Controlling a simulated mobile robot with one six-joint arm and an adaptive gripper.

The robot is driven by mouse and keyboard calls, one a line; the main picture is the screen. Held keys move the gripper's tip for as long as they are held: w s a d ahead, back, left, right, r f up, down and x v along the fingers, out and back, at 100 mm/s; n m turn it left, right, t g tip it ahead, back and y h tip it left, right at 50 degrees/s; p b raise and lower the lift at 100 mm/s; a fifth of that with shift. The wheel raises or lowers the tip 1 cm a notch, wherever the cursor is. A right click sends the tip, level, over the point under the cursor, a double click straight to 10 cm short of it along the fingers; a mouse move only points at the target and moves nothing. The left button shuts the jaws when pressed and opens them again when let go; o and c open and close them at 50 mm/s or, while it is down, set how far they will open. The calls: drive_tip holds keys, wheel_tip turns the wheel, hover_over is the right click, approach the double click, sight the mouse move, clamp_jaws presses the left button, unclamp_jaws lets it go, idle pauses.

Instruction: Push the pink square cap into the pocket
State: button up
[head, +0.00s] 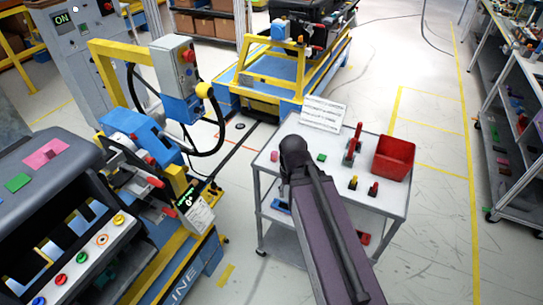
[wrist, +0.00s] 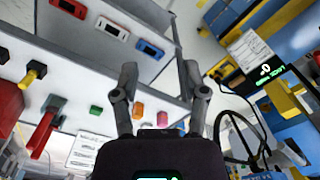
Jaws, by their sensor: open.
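The small pink cap (head: 273,156) lies on the grey trolley top near its left edge, left of my arm. It also shows in the wrist view (wrist: 162,118), beyond my gripper's body and between the lines of its fingers. My gripper (wrist: 161,80) is open and empty, its two fingers wide apart and clear of the cap. In the head view my dark arm hides the gripper. The dashboard module (head: 75,215) stands at the left. A flat pink patch (head: 45,152) with small dark marks is on its top; I cannot tell its depth.
An orange block (wrist: 138,110) and a green piece (head: 321,157) lie near the cap. A red clamp-like tool (head: 353,146), a red bin (head: 393,157) and a paper sheet share the trolley. A yellow-and-blue machine (head: 185,190) stands between dashboard and trolley.

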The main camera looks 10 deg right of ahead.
drive_tip(key=shift+d, duration=0.25)
drive_tip(key=shift+o, duration=1)
drive_tip(key=shift+d, duration=0.1)
drive_tip(key=shift+o, duration=0.4)
drive_tip(key=shift+w, duration=0.35)
wheel_tip(320, 180, up, 2)
drive_tip(key=n+p, duration=0.3)
drive_tip(key=n, duration=0.8)
hover_over(274, 153)
drive_tip(key=shift+r, duration=0.2)
drive_tip(key=shift+f+b, duration=0.15)
drive_tip(key=shift+b, duration=0.3)
wheel_tip(274, 153, down, 8)
drive_tip(key=b, duration=0.8)
drive_tip(key=shift+f, duration=0.15)
drive_tip(key=shift+f+b, duration=0.15)
drive_tip(key=shift+b, duration=0.15)
drive_tip(key=shift+f+b, duration=2.45)
